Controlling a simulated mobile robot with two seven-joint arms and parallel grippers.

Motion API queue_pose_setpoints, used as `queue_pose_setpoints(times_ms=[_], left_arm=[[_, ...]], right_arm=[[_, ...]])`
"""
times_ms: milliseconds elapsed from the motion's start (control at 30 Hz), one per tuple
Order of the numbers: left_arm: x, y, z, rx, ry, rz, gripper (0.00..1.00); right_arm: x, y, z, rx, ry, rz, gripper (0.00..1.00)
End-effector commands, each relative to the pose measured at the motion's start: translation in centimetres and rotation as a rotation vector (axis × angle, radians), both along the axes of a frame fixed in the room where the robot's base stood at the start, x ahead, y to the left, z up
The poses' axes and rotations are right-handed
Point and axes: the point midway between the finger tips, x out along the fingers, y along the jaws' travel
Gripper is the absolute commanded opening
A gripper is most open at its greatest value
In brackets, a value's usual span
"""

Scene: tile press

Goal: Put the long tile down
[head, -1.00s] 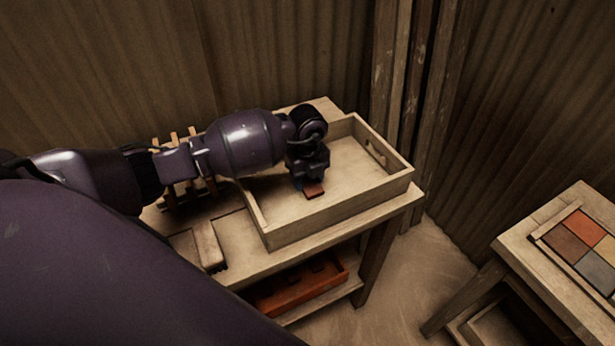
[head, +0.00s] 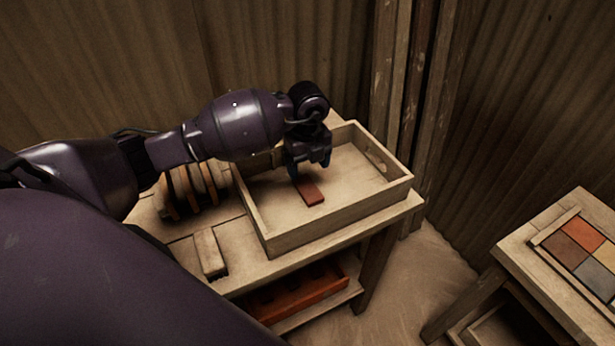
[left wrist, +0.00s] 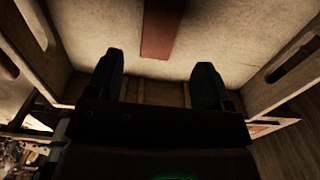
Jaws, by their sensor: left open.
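The long tile (head: 310,193) is a narrow reddish-brown bar lying flat on the floor of the wooden tray (head: 341,213). In the left wrist view the tile (left wrist: 161,28) lies beyond the fingertips, apart from them. My left gripper (head: 309,172) is over the tray, just behind and above the tile. Its two fingers (left wrist: 160,75) stand wide apart with nothing between them. The far end of the tile is close to the gripper in the head view. My right gripper is not in view.
The tray stands on a wooden bench. A slatted rack (head: 190,188) and a pale wooden block (head: 209,254) are left of it. A red crate (head: 300,290) sits on the shelf below. Another table at right bears coloured tiles (head: 577,249). The tray's right side is clear.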

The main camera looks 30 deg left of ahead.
Motion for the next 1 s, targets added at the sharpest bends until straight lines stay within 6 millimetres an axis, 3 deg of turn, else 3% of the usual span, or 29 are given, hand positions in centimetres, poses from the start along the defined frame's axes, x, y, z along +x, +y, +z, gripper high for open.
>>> queue_pose_setpoints(times_ms=[100,333,1000], left_arm=[[0.0,0.0,2.3,0.001,-0.003,0.0,0.74],[0.0,0.0,4.6,0.0,0.0,0.001,0.74],[0.0,0.0,5.1,0.0,0.001,0.001,0.74]], right_arm=[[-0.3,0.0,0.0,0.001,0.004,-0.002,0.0],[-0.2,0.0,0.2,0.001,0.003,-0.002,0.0],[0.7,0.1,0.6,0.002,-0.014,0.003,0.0]])
